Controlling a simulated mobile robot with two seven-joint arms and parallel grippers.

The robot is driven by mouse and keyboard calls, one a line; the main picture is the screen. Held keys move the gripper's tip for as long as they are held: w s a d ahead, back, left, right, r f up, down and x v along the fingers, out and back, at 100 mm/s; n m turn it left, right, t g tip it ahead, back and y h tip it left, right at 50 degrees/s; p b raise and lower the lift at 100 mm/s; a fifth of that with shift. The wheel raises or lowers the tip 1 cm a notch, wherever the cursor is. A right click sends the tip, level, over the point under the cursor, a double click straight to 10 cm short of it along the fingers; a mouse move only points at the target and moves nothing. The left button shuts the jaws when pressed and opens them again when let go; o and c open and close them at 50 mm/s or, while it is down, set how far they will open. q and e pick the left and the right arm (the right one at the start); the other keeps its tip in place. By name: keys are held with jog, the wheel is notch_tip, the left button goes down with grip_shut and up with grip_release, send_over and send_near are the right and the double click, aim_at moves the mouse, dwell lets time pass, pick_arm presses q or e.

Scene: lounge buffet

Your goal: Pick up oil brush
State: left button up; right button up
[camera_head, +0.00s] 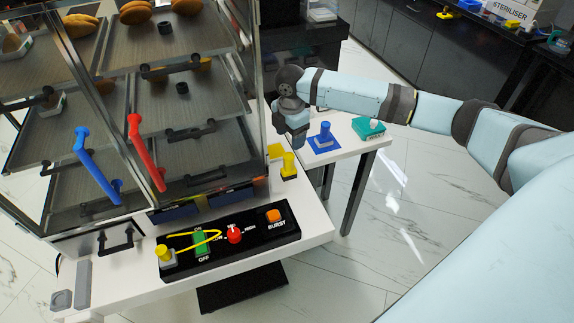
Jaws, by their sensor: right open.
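My right gripper (297,142) hangs pointing down over the left end of the small white side table (352,150). Its jaws are open, with nothing seen in them. To its right, a blue upright-handled tool (325,132) stands on a blue square base. Further right is a teal brush-like item (369,128) with a pale underside. Just below the gripper in the picture, a yellow-handled item (289,164) stands at the corner of the white counter (318,226). I cannot tell for certain which of these is the oil brush. My left gripper is out of view.
A glass-sided cabinet (190,125) with trays, buns and red and blue door handles stands left of the gripper. A black control panel (260,243) with a yellow cable lies on the counter. Dark counters (420,45) line the back. The floor at the right is open.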

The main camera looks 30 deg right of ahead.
aim_at(289, 155)
notch_tip(289, 155, down, 4)
jog(key=shift+w+f, duration=0.1)
jog(key=shift+f, duration=0.15)
notch_tip(289, 155, down, 5)
jog(key=shift+w+a+f+p, duration=0.1)
jog(key=shift+p, duration=0.4)
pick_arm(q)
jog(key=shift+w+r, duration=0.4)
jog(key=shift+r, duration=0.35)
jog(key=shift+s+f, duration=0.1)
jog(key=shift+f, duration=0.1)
pick_arm(e)
jog(key=c, duration=1)
